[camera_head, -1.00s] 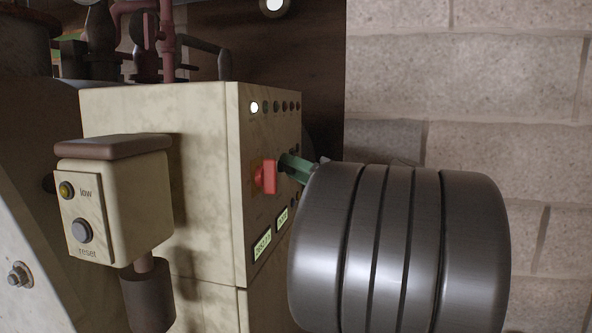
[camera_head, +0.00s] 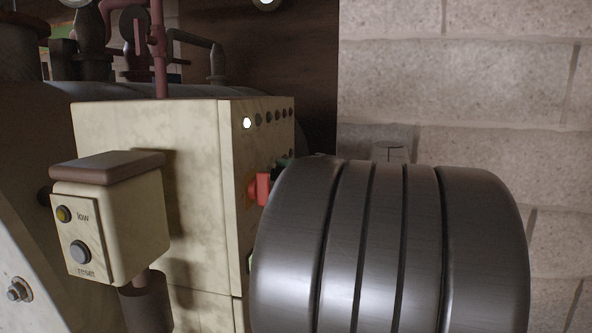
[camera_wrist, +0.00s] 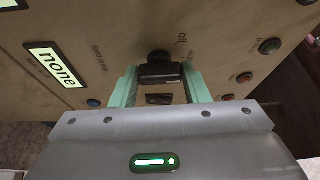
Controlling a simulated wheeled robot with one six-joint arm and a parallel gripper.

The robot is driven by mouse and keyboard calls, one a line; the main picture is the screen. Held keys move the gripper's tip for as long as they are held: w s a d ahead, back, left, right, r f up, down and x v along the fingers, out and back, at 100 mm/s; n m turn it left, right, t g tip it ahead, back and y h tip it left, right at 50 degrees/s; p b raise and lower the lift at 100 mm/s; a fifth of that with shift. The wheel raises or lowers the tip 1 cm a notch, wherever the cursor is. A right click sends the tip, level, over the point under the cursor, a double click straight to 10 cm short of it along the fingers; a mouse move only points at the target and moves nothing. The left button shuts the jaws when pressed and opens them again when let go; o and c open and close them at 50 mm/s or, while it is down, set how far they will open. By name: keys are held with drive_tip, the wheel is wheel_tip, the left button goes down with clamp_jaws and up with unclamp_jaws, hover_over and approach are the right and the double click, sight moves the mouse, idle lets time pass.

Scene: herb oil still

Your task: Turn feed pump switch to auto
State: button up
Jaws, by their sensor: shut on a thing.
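The feed pump switch is a black knob (camera_wrist: 158,72) on the beige control panel in the wrist view. A small "feed pump" label (camera_wrist: 98,56) is printed to its left, and "off" and "auto" marks, partly cut off, are at its upper right. My gripper (camera_wrist: 160,90) has its two green fingers on either side of the knob and is shut on it. I cannot tell clearly which mark the knob points to.
A red switch (camera_head: 262,188) sticks out of the cabinet (camera_head: 150,125) close to my arm. A lit display reading "none" (camera_wrist: 55,66) and several small lamps are on the panel. A box with low lamp and reset button (camera_head: 110,225) stands at left. A block wall is at right.

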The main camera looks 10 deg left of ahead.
drive_tip(key=shift+m, duration=0.5)
drive_tip(key=o, duration=1)
drive_tip(key=shift+d, duration=0.1)
drive_tip(key=b+v, duration=0.1)
drive_tip(key=v, duration=0.5)
drive_tip(key=b+v, duration=0.2)
drive_tip(key=v, duration=0.5)
drive_tip(key=shift+s+d+r, duration=0.2)
drive_tip(key=shift+s+d, duration=0.05)
drive_tip(key=shift+a, duration=0.1)
drive_tip(key=p+x, duration=0.1)
drive_tip(key=x, duration=0.5)
drive_tip(key=p+x, duration=0.2)
drive_tip(key=x, duration=0.5)
drive_tip(key=shift+w+a+f+p, duration=0.2)
drive_tip(key=shift+w+a+p, duration=0.05)
drive_tip(key=shift+p, duration=0.05)
